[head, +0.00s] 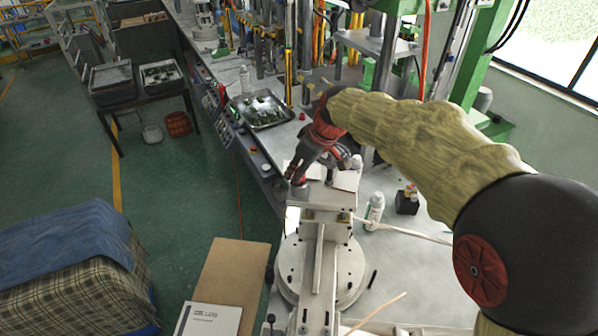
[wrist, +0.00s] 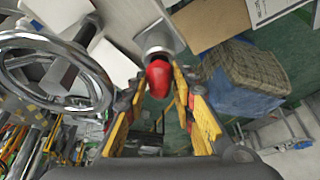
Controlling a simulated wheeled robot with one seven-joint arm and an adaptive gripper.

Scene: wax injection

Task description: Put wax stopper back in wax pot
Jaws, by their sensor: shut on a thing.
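My gripper (wrist: 159,85) is shut on the red wax stopper (wrist: 157,78), which sits between its yellow-padded fingers in the wrist view. The stopper's far end meets or overlaps the mouth of a grey metal cylinder, apparently the wax pot (wrist: 156,40). I cannot tell whether it is inside the mouth or just in front of it. In the head view my gripper (head: 296,176) points down at the short grey pot (head: 301,192) at the left of the pale machine. The fingers hide most of the stopper there.
A metal handwheel (wrist: 55,72) is close beside my gripper in the wrist view. The pale machine (head: 322,228) stands below my arm. A white bottle (head: 375,211) and a black block (head: 407,203) are to the right. A metal tray (head: 283,122) lies behind on the bench.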

